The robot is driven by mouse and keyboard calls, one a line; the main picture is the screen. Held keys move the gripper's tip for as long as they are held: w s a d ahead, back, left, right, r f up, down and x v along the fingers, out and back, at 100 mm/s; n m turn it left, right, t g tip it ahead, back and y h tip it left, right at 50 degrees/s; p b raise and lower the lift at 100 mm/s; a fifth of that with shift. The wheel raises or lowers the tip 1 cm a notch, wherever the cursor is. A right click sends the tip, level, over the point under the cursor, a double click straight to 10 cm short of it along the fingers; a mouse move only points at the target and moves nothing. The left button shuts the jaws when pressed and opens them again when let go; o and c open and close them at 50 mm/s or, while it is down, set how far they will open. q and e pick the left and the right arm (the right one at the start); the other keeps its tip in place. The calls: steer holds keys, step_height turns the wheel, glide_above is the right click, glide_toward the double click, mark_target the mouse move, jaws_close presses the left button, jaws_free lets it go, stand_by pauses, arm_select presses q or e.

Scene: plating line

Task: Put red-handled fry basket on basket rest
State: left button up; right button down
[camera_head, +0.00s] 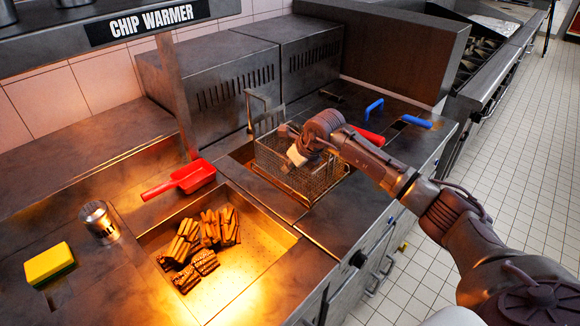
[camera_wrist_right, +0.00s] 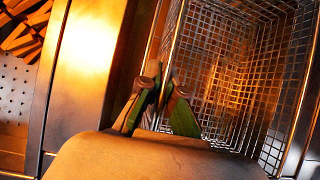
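The wire fry basket (camera_head: 318,180) sits at the fryer well, with its open top up and no food visible inside. A red handle (camera_head: 369,136) shows beyond my right arm, which partly hides it. My right gripper (camera_head: 297,157) is over the basket, its fingers pointing down. In the right wrist view the fingertips (camera_wrist_right: 160,73) are close together by the rim of the basket (camera_wrist_right: 225,75). Whether they touch or hold the rim is unclear. An upright metal frame (camera_head: 250,112), possibly the basket rest, stands behind the basket. My left gripper is out of view.
A lit warmer pan (camera_head: 266,250) holds several fry pieces (camera_head: 203,240). A red scoop (camera_head: 181,180), metal shaker (camera_head: 99,221) and yellow sponge (camera_head: 49,263) are to the left. Steel housings (camera_head: 215,85) bound the back.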

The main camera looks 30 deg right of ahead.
steer(key=shift+r, duration=0.1)
steer(key=c, duration=1.2)
jaws_free()
steer(key=shift+c, duration=0.2)
steer(key=shift+s, duration=0.1)
steer(key=v, duration=1.1)
steer(key=shift+r, duration=0.4)
steer(key=shift+s+d, duration=0.1)
steer(key=shift+s, duration=0.1)
